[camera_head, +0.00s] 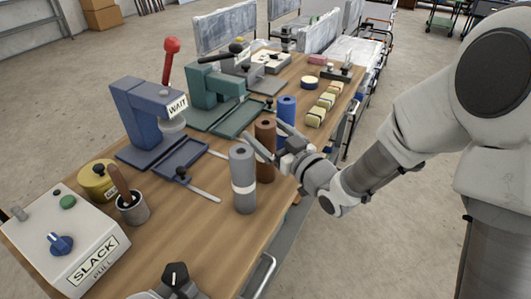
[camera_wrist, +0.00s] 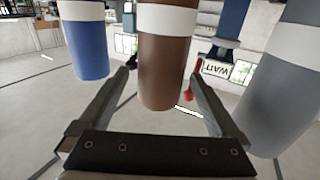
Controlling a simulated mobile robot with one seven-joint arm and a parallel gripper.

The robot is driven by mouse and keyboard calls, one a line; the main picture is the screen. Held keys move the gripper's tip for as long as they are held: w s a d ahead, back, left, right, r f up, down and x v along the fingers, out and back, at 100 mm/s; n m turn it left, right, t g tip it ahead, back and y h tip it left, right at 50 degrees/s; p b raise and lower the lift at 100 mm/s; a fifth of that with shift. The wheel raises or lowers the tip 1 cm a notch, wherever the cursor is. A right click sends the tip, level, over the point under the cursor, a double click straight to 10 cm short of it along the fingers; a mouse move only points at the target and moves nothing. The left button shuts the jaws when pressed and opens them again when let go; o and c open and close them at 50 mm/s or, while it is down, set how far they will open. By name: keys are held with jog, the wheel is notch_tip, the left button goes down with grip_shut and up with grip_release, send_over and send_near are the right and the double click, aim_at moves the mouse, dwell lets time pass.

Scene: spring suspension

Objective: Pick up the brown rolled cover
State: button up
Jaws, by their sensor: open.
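The brown rolled cover (camera_head: 265,142) stands upright on the wooden workbench, between a grey roll (camera_head: 243,185) and a blue roll (camera_head: 287,108). My gripper (camera_head: 263,130) is open at its upper part, with one finger to each side. In the wrist view the brown rolled cover (camera_wrist: 165,70), with a white band, shows between the fingers of my gripper (camera_wrist: 160,76). Gaps show on both sides, so I see no grip on it. The blue roll (camera_wrist: 88,48) is at the left and the grey roll (camera_wrist: 278,95) at the right there.
The wooden bench (camera_head: 190,240) also holds a blue press (camera_head: 140,115) with a red-knobbed lever, a green press (camera_head: 212,85) and a white control box (camera_head: 65,240) marked SLACK. Several yellowish blocks (camera_head: 316,116) lie beyond the blue roll. The grey roll stands close to my gripper.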

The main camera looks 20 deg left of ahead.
jog(key=shift+w+a, duration=0.3)
jog(key=shift+a, duration=0.25)
grip_shut()
